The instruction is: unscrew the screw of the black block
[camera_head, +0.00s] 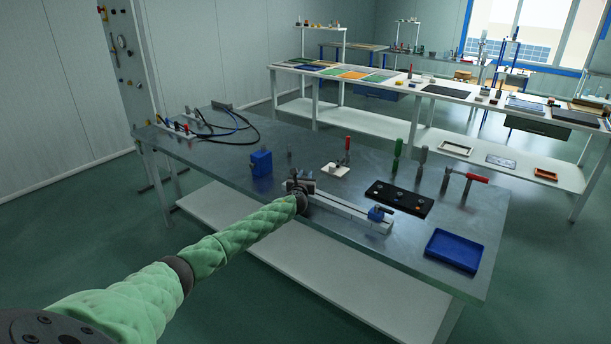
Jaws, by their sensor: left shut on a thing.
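My left arm comes in from the lower left in a green sleeve. Its gripper (299,187) is at the left end of a pale rail fixture (340,207), against a small dark block (306,184). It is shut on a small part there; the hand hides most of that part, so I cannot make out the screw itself. A blue clamp-like piece (378,214) sits at the rail's right end. A flat black panel (399,198) with several small round pieces lies behind the rail. My right gripper is not in view.
The metal table (270,205) also holds a blue block (261,163), a blue tray (454,250), a white plate (335,170), upright tools with green (398,147) and red handles, and black cables (250,133) at the far left.

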